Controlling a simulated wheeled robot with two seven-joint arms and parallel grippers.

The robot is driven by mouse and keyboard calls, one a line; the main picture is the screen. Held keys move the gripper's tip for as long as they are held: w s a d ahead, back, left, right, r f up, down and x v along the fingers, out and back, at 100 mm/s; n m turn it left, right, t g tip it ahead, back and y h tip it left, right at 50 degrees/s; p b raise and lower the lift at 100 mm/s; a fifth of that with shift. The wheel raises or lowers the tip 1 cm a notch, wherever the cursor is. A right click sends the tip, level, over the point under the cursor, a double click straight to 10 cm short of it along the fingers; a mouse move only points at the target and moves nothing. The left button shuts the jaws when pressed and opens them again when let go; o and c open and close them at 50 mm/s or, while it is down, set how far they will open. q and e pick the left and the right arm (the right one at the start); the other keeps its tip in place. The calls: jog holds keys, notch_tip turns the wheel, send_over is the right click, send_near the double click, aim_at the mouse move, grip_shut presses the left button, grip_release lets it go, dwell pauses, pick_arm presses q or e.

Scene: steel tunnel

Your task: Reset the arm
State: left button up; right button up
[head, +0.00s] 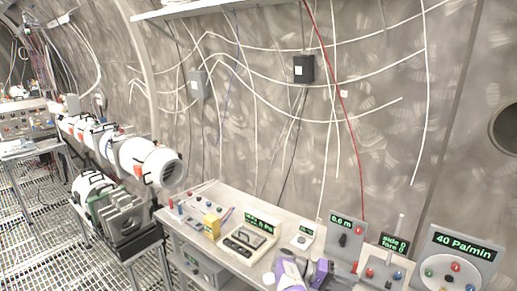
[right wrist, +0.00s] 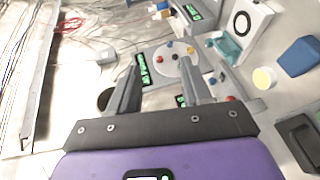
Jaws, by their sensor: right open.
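My right gripper (right wrist: 160,78) shows in the right wrist view with its two grey fingers spread apart. Nothing is between the fingertips, and the purple wrist body is below them. Behind the fingers is a panel with coloured buttons and green displays. In the head view, white and purple parts of my arm show at the bottom edge, over the front of the bench; the fingers cannot be made out there. My left gripper is in neither view.
A bench (head: 228,197) along the curved wall carries several control boxes, including a panel reading 40 Pa/min (head: 430,258). A yellow block (head: 212,225) lies on it. A white tube assembly (head: 135,155) is at left. Cables hang on the wall. In the wrist view, a blue block (right wrist: 298,57) is at right.

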jog(key=s+d+f+n+y, duration=0.2)
jog(key=s+f+y, duration=0.1)
jog(key=f, duration=0.7)
jog(key=s+d+f+n+y, duration=0.2)
jog(key=f+y, duration=0.1)
jog(key=f, duration=0.7)
jog(key=s+a+f+y, duration=0.6)
jog(key=s+a+f, duration=0.1)
jog(key=s+f, duration=0.25)
jog(key=s+a+r+m+t+y, duration=0.1)
jog(key=s+a+m+t+y, duration=0.45)
jog(key=s+a, duration=0.9)
pick_arm(q)
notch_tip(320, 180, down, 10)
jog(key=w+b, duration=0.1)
jog(key=b, duration=0.9)
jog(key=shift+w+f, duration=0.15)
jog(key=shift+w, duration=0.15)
pick_arm(e)
notch_tip(320, 180, down, 9)
jog(key=n+g+y, duration=0.1)
jog(key=n, duration=0.1)
jog(key=shift+s+y, duration=0.35)
jog(key=shift+s, duration=0.05)
